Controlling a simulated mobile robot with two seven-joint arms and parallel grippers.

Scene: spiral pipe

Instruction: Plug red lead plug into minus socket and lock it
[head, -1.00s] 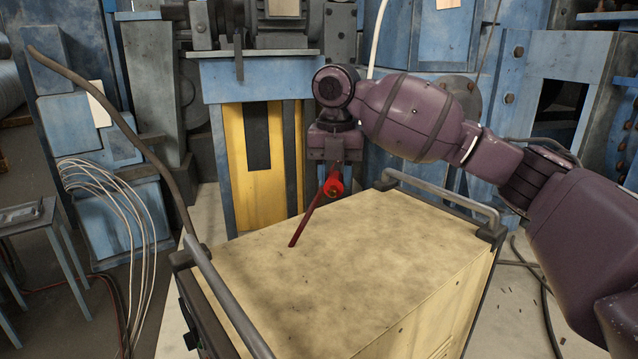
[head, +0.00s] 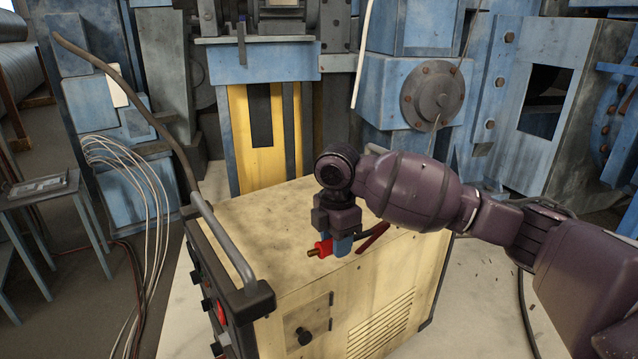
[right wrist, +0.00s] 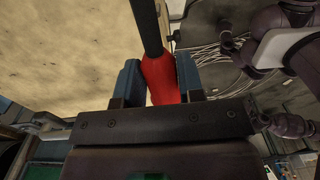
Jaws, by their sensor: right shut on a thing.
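My right gripper (head: 340,246) is shut on the red lead plug (head: 321,248), beside and above the near side of the cream power box (head: 270,215). The plug lies about level, its brass tip pointing left in the head view and a dark lead trailing right. In the right wrist view the red plug (right wrist: 160,78) sits between the blue fingers, with the black lead leaving its far end. The box's dark front panel (head: 226,318) faces left and shows at a steep angle, with red and black round parts. I cannot tell which is the minus socket. My left gripper is not in view.
A grey handle bar (head: 232,250) rises along the box's front edge. A small hatch with a black knob (head: 305,337) is on its near side. A grey table (head: 45,190) and white cables (head: 130,165) stand left.

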